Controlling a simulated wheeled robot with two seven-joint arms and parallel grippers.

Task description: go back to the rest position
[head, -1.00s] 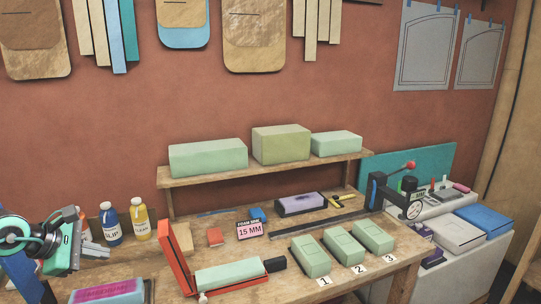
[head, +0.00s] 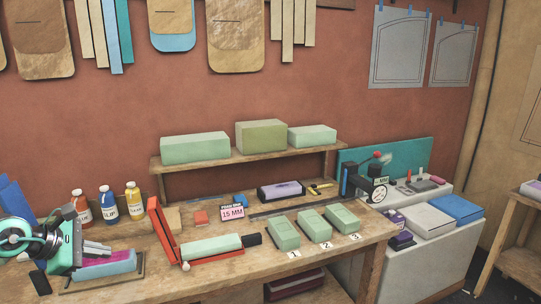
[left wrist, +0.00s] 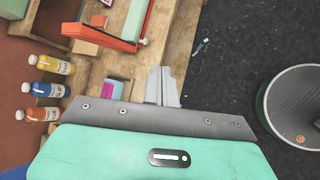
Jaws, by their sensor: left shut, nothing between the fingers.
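My left gripper (head: 106,249) is at the far left of the head view, with its teal body and dark round joint beside it. Its grey fingers point right, above a pink-topped block on the workbench (head: 215,285). In the left wrist view the fingers (left wrist: 163,88) are closed together with nothing between them. The pink-topped block (left wrist: 116,90) shows just left of them there, partly hidden by the gripper body. My right gripper is in neither view.
Slip bottles (head: 108,204) stand behind the left gripper. Several green blocks (head: 284,233) have number cards. A shelf (head: 250,157) holds larger blocks.

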